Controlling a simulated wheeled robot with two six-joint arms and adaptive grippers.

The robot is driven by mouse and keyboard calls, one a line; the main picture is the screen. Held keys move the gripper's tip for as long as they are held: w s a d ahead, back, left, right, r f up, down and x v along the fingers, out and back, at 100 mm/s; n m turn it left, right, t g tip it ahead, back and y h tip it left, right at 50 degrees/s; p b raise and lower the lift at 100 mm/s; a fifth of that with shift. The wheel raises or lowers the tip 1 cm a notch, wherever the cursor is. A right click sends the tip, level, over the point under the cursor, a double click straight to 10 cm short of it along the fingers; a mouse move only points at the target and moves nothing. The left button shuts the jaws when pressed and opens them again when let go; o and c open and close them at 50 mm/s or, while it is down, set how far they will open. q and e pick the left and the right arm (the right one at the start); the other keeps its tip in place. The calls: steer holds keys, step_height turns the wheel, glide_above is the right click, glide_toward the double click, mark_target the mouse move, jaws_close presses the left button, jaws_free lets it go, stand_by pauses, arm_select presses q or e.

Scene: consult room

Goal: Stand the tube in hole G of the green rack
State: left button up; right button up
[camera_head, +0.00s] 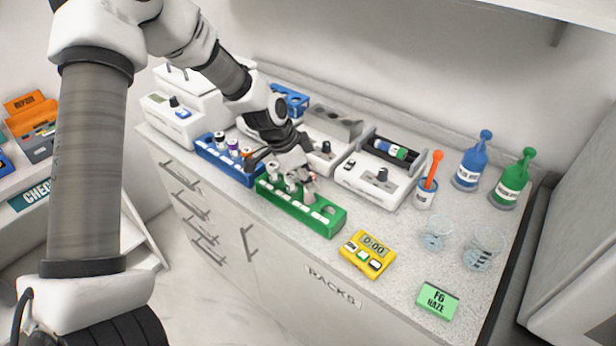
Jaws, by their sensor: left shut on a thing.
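The green rack (334,221) stands near the front edge of the counter, with a row of white labels too small to read. My left gripper (299,183) is right over the green rack, pointing down, and its fingers hide part of the rack's holes. It is shut on the tube (312,177), of which only a small reddish bit shows between the fingers. I cannot tell which hole the tube is over, or whether it is inside one. An open hole shows at the rack's right end. My right gripper is not in view.
A blue rack (240,176) with several capped tubes adjoins the green rack on the left. White devices (368,187) stand behind. A yellow timer (367,254), a green card (438,300), glass beakers (484,247), a blue bottle (469,168) and a green bottle (512,184) are to the right.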

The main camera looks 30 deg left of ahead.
arm_select(q)
steer(key=shift+f+b, duration=0.55)
steer(key=shift+f, duration=0.15)
steer(key=shift+s+f+b, duration=0.2)
steer(key=shift+f+b, duration=0.3)
steer(key=shift+b, duration=0.05)
steer(key=o, duration=1.1)
steer(key=v, duration=0.8)
steer(key=shift+s+a+r, duration=0.1)
steer(key=shift+s+r, duration=0.05)
steer(key=shift+s, duration=0.1)
steer(key=shift+r, duration=0.15)
